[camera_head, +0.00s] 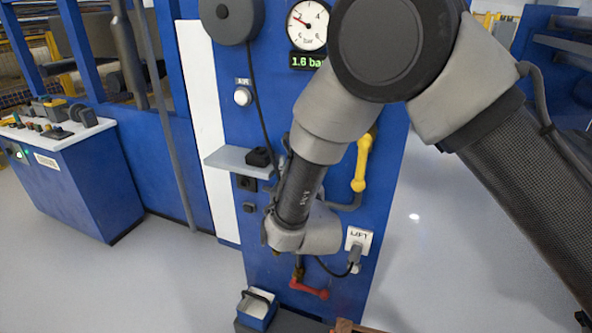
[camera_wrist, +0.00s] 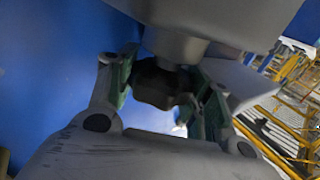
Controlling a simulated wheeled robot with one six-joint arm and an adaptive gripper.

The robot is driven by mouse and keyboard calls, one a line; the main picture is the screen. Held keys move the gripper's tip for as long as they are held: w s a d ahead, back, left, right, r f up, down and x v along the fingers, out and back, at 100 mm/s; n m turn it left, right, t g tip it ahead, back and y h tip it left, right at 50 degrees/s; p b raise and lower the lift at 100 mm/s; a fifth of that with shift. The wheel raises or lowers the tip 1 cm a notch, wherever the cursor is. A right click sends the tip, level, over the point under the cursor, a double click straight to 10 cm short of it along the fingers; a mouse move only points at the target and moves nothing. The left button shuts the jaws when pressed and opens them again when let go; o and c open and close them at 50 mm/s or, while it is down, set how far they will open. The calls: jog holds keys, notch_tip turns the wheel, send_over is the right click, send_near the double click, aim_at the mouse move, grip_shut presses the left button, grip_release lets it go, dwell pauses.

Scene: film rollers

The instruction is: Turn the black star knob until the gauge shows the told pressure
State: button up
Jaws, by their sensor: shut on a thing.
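The black star knob (camera_wrist: 155,82) sits under a grey housing (camera_wrist: 178,40) in the wrist view. My gripper (camera_wrist: 166,90) has its green-padded fingers on either side of the knob and is shut on it. The head view does not show the knob, which my arm hides. The round gauge (camera_head: 308,22) is at the top of the blue panel in the head view, with a red needle pointing to the upper left. The digital readout (camera_head: 307,61) under it shows 1.6 bar, its end partly covered by my arm.
A yellow lever (camera_head: 361,165) and a LIFT plate (camera_head: 358,240) are on the panel beside my arm. A red lever (camera_head: 310,290) is lower down. A small shelf (camera_head: 228,161) juts out left. A blue bin (camera_head: 256,310) stands low in front.

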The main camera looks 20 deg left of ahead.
jog(key=shift+m+t+h, duration=0.3)
jog(key=shift+h, duration=0.1)
jog(key=o, duration=0.8)
jog(key=shift+c, duration=0.2)
jog(key=v, duration=1.2)
